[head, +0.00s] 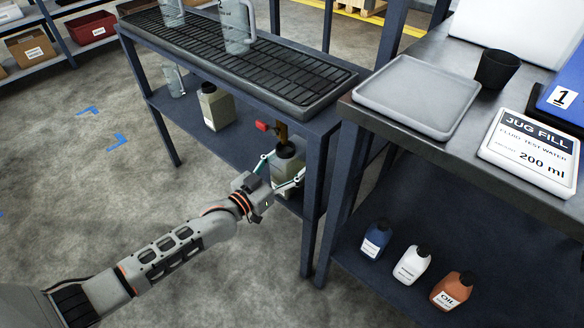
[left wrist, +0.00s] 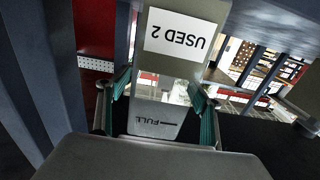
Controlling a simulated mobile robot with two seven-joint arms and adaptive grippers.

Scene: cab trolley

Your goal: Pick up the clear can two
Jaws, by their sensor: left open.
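A pale can with a dark cap (head: 286,152) stands on the lower shelf of the drain-rack stand, below a brass tap with a red handle. In the left wrist view the can appears upside down, with a white label "USED 2" (left wrist: 180,35) and a "FULL" mark (left wrist: 155,122); background shows through between them. My left gripper (head: 279,175) is open at the can, one finger on each side. In the left wrist view its fingers (left wrist: 158,108) flank the can; contact cannot be told. A second pale can (head: 216,106) stands farther left on the shelf. My right gripper is not in view.
Stand legs (head: 312,205) rise close to the right of my left gripper. The drain rack (head: 240,62) with clear jugs is above. Blue, white and orange bottles (head: 411,264) stand on the right bench's lower shelf. The floor at left is clear.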

